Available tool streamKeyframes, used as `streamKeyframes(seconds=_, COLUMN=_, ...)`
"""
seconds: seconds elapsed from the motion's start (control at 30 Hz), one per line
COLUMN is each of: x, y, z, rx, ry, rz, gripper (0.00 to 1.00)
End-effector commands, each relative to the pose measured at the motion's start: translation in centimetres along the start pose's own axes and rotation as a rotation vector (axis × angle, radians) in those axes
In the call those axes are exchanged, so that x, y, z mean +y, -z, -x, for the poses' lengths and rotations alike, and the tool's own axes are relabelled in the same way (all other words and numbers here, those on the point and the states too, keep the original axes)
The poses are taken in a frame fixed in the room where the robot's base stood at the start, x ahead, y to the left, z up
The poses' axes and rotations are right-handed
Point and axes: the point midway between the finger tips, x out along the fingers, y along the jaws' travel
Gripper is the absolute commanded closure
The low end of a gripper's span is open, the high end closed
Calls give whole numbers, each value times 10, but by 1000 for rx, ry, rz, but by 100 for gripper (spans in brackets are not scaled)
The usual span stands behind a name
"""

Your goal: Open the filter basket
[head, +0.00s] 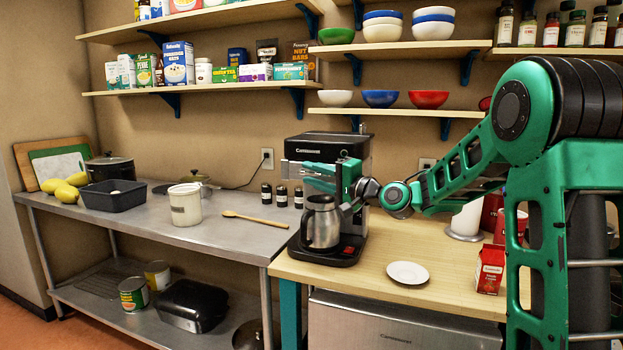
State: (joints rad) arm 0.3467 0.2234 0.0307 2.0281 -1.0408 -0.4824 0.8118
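The coffee maker (350,143) is black with a silver front band and stands on the left end of the wooden counter. Its silver carafe (321,230) sits on the base. My gripper (312,172) is at the front of the coffee maker, above the carafe, at the height of the filter basket. The gripper and wrist cover most of the filter basket, so I cannot tell how far it is open or whether a finger touches it. The green fingers point left and are too small and overlapped to show a gap.
Small dark jars (281,196), a wooden spoon (255,219) and a white canister (185,206) are on the steel table to the left. Shelves with bowls hang above.

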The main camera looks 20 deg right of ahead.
Motion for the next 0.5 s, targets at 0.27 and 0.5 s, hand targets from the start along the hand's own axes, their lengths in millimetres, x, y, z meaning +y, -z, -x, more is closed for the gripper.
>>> streamKeyframes(seconds=0.27, x=0, y=0, z=0, rx=0, ry=0, rz=0, gripper=85)
streamKeyframes(seconds=0.5, x=1, y=0, z=0, rx=0, ry=-1, rz=0, gripper=100)
